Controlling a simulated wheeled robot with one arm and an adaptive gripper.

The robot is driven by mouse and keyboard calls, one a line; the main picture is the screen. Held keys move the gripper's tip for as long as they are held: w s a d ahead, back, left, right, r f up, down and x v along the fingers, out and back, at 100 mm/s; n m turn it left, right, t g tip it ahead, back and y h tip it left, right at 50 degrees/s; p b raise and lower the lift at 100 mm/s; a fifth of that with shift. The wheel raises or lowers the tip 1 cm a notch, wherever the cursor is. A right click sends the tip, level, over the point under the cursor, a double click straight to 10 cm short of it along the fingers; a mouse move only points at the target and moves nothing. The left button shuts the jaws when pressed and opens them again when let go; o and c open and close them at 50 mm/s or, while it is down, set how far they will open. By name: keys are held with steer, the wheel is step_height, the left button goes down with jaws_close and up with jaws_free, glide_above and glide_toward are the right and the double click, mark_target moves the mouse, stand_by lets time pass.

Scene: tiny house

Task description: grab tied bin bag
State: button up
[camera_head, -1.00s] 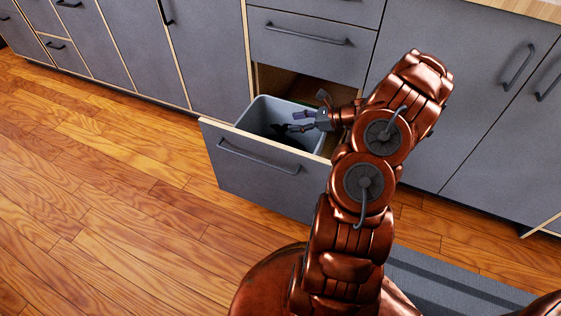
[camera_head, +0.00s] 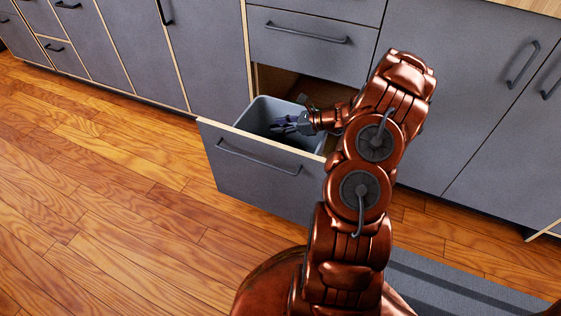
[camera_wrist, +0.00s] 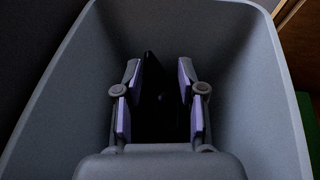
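A black bag (camera_wrist: 152,98) stands up as a dark shape inside the grey bin in the wrist view. Its lower part is hidden by my gripper, and its knot cannot be made out in the dark. The grey bin (camera_head: 254,113) sits in the pulled-out drawer; its walls also surround the wrist view (camera_wrist: 247,85). My gripper (camera_head: 281,124) reaches down into the bin. In the wrist view its two purple-padded fingers (camera_wrist: 159,76) are apart, with the black bag between them. I see no clear contact of the pads with it.
The open drawer front (camera_head: 258,172) stands between the bin and the wood floor (camera_head: 110,210). A closed drawer (camera_head: 312,45) is directly above, and grey cabinets flank it. A strip of green (camera_wrist: 306,125) shows beside the bin. The floor at left is clear.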

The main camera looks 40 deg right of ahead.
jaws_close()
stand_by(0.6)
